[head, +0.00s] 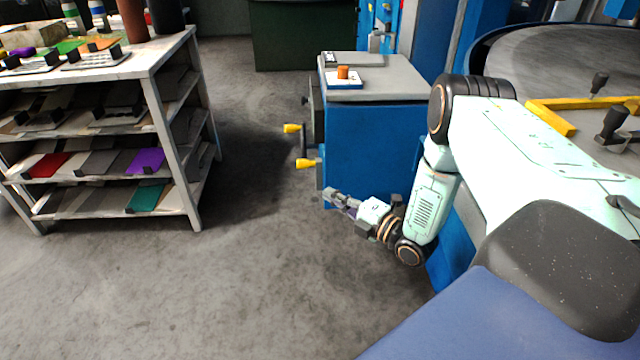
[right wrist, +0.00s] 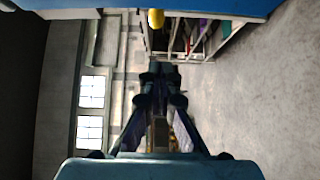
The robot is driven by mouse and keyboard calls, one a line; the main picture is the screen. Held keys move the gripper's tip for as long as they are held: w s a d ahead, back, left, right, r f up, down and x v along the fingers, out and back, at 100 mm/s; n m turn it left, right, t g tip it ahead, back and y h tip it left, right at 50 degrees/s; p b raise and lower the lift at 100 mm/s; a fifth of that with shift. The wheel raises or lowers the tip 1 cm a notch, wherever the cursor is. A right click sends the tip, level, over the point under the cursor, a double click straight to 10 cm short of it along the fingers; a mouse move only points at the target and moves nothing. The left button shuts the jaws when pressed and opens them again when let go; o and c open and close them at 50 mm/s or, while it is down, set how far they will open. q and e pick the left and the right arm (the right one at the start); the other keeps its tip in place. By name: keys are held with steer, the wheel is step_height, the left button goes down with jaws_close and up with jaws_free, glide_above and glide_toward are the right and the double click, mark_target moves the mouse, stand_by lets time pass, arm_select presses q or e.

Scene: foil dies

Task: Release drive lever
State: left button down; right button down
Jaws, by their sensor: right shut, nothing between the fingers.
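Two yellow-ended levers stick out from the left side of a blue machine cabinet (head: 365,140). The upper yellow grip (head: 292,128) is farther back, and the lower yellow grip (head: 306,163) is nearer. The frames do not show which is the drive lever. My right gripper (head: 332,195) is shut and empty, below and a little right of the lower grip and apart from it. In the right wrist view, the closed fingers (right wrist: 160,75) point ahead, and one yellow grip (right wrist: 156,18) shows at the top edge, clear of them. My left gripper is out of view.
A shelf rack (head: 170,130) with coloured plates stands on the left. Open grey floor (head: 250,270) lies between it and the cabinet. An orange knob (head: 343,72) sits on the cabinet top. A large round table (head: 560,60) is at the right.

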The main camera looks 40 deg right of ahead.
steer(key=shift+m+g, duration=0.6)
steer(key=s+r+p, duration=0.3)
steer(key=p, duration=0.1)
steer(key=shift+s+r, duration=0.15)
steer(key=shift+r, duration=0.05)
steer(key=b, duration=0.9)
glide_toward(298, 166)
steer(key=w+a, duration=0.3)
steer(key=w, duration=0.1)
steer(key=shift+w+d+f+b, duration=0.25)
steer(key=shift+w+d+b, duration=0.4)
steer(key=shift+w, duration=0.15)
